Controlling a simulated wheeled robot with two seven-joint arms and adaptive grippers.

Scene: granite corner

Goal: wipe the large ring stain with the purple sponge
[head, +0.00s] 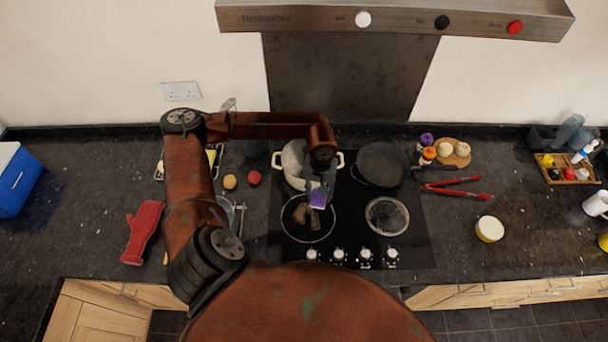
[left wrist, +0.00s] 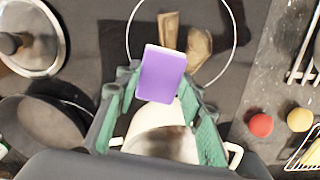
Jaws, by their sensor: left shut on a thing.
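The purple sponge (head: 318,198) has a pale edge and is in my left gripper (head: 319,187), above the cooktop just in front of the cream pot. In the left wrist view the sponge (left wrist: 162,75) sits between the green fingertips of the left gripper (left wrist: 160,85). A thin pale ring (head: 283,222) marks the front left of the black cooktop. Brown patches (head: 314,218) lie inside it and also show in the left wrist view (left wrist: 199,48). I cannot tell whether the ring or the patches are the large ring stain. My right gripper is not in view.
The cream pot (head: 292,158) stands close behind the sponge. A dark pan (head: 381,164) and a glass lid (head: 387,216) are on the cooktop's right side. Red tongs (head: 453,188) lie right, a red mitt (head: 142,233) left. Counter around the white-and-yellow bowl (head: 489,229) is clear.

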